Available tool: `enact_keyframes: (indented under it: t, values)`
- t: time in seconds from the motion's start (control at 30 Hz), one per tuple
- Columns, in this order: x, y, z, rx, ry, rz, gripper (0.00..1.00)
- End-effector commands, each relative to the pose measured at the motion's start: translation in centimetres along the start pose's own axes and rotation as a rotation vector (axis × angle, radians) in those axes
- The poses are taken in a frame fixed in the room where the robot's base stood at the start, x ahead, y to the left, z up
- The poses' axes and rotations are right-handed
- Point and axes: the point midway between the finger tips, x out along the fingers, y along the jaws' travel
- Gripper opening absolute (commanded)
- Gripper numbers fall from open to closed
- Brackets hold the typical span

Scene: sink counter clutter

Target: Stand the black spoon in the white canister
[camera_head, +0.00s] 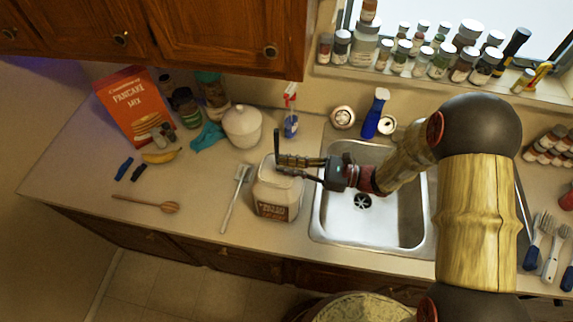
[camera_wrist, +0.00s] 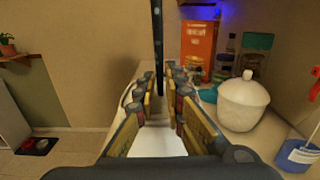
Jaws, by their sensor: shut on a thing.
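The black spoon (camera_head: 277,142) stands roughly upright in my gripper (camera_head: 281,166). In the wrist view the spoon (camera_wrist: 158,40) rises between the fingertips (camera_wrist: 160,88), which are shut on it. Its lower end is hidden. The white canister (camera_head: 277,197) with a brown-lettered label stands on the counter left of the sink. My fingers are over its top, and hide part of its rim. A white surface below the fingers in the wrist view looks like the canister (camera_wrist: 158,143). I cannot tell whether the spoon's lower end is inside it.
A lidded white jar (camera_head: 242,127) stands behind the canister. The sink (camera_head: 333,217) is just to the right. A pancake mix box (camera_head: 130,105) and a blue spray bottle (camera_head: 375,115) stand farther back.

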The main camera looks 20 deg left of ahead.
Motion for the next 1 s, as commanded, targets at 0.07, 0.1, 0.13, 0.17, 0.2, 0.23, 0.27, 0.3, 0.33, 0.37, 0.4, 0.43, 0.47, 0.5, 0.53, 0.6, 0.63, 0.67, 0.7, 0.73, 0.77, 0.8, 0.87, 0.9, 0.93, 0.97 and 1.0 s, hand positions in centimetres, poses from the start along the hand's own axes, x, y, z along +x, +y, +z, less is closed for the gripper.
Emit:
enact_keyframes:
  t: [0.07, 0.1, 0.13, 0.17, 0.2, 0.23, 0.27, 0.3, 0.33, 0.37, 0.4, 0.43, 0.47, 0.5, 0.53, 0.6, 0.63, 0.67, 0.7, 0.73, 0.77, 0.8, 0.87, 0.9, 0.93, 0.97, 1.0]
  values:
    - [-0.05, 0.37, -1.22, 0.016, 0.013, -0.001, 0.00]
    - [-0.05, 0.41, -1.35, 0.018, 0.015, -0.001, 0.00]
    - [-0.06, 0.44, -1.42, 0.019, 0.015, -0.001, 0.00]
    - [-0.06, 0.47, -1.49, 0.020, 0.015, -0.001, 0.00]
    - [-0.06, 0.52, -1.56, 0.022, 0.016, -0.001, 0.00]
    - [-0.07, 0.56, -1.60, 0.023, 0.016, -0.001, 0.00]
    - [-0.07, 0.60, -1.64, 0.024, 0.016, 0.000, 0.00]
    - [-0.07, 0.64, -1.69, 0.026, 0.016, 0.000, 0.00]
    - [-0.07, 0.68, -1.73, 0.027, 0.016, 0.000, 0.00]
    - [-0.07, 0.70, -1.76, 0.027, 0.016, 0.001, 0.00]
    - [-0.07, 0.73, -1.78, 0.028, 0.016, 0.001, 0.00]
    - [-0.08, 0.74, -1.79, 0.028, 0.016, 0.001, 0.12]
    - [-0.08, 0.76, -1.80, 0.029, 0.016, 0.001, 0.14]
    - [-0.08, 0.77, -1.81, 0.029, 0.016, 0.002, 0.16]
    - [-0.08, 0.78, -1.82, 0.029, 0.016, 0.002, 0.18]
    - [-0.08, 0.79, -1.83, 0.029, 0.016, 0.002, 0.21]
    - [-0.08, 0.80, -1.84, 0.029, 0.016, 0.002, 0.23]
    - [-0.08, 0.79, -1.84, 0.029, 0.016, 0.002, 0.25]
    - [-0.08, 0.79, -1.84, 0.029, 0.016, 0.002, 0.27]
    - [-0.08, 0.78, -1.85, 0.029, 0.016, 0.002, 0.29]
    - [-0.08, 0.78, -1.85, 0.029, 0.016, 0.002, 0.31]
    - [-0.08, 0.76, -1.84, 0.029, 0.016, 0.002, 0.32]
    - [-0.08, 0.74, -1.84, 0.029, 0.016, 0.001, 0.32]
    - [-0.09, 0.73, -1.84, 0.029, 0.016, 0.001, 0.32]
    - [-0.09, 0.72, -1.84, 0.029, 0.016, 0.001, 0.32]
    - [-0.09, 0.71, -1.84, 0.029, 0.016, 0.000, 0.32]
    - [-0.09, 0.70, -1.84, 0.029, 0.016, 0.000, 0.32]
